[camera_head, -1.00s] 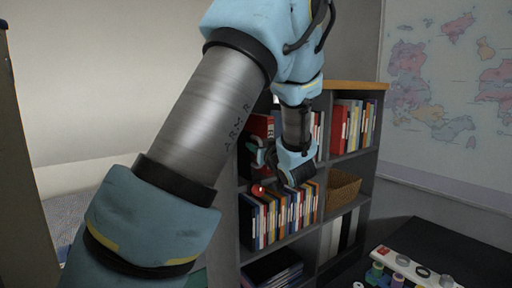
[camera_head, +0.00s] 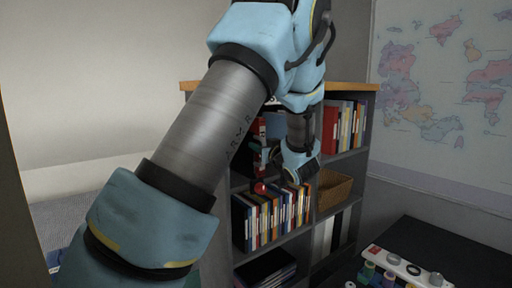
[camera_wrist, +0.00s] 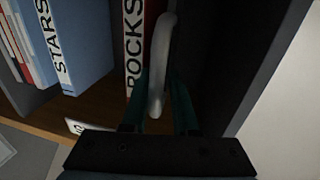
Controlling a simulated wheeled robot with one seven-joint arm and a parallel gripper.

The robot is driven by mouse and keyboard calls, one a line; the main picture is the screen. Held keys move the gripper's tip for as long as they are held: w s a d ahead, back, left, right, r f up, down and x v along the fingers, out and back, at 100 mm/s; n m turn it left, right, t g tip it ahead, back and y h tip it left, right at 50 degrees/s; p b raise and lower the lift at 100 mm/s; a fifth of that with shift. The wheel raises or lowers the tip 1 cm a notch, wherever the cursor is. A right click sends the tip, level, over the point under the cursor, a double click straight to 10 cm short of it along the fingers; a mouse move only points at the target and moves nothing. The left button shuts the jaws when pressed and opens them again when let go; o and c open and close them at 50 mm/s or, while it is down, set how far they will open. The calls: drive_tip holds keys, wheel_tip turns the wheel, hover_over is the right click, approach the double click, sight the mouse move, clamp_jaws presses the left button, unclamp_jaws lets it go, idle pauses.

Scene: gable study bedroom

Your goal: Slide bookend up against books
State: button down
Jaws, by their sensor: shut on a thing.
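In the wrist view, a smooth pale grey upright piece, seemingly the bookend (camera_wrist: 159,72), stands between the green fingers of my gripper (camera_wrist: 160,100). My gripper is shut on it. A thick blue book lettered STARS (camera_wrist: 76,45) stands farther left, past a gap. In the head view, my gripper (camera_head: 260,160) reaches into the upper left compartment beside a red book (camera_head: 259,130); my arm hides most of that compartment and the bookend.
A dark side panel (camera_wrist: 220,50) rises close to the right of my fingers. A white tag (camera_wrist: 76,127) is on the shelf edge. Below my gripper, a red ball-like thing (camera_head: 262,188) sits by a book row (camera_head: 270,217). A basket (camera_head: 335,188) fills the compartment at right.

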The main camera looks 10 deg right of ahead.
drive_tip(key=c, duration=0.9)
unclamp_jaws()
drive_tip(key=shift+o, duration=0.2)
drive_tip(key=b+v, duration=0.3)
drive_tip(key=v, duration=0.8)
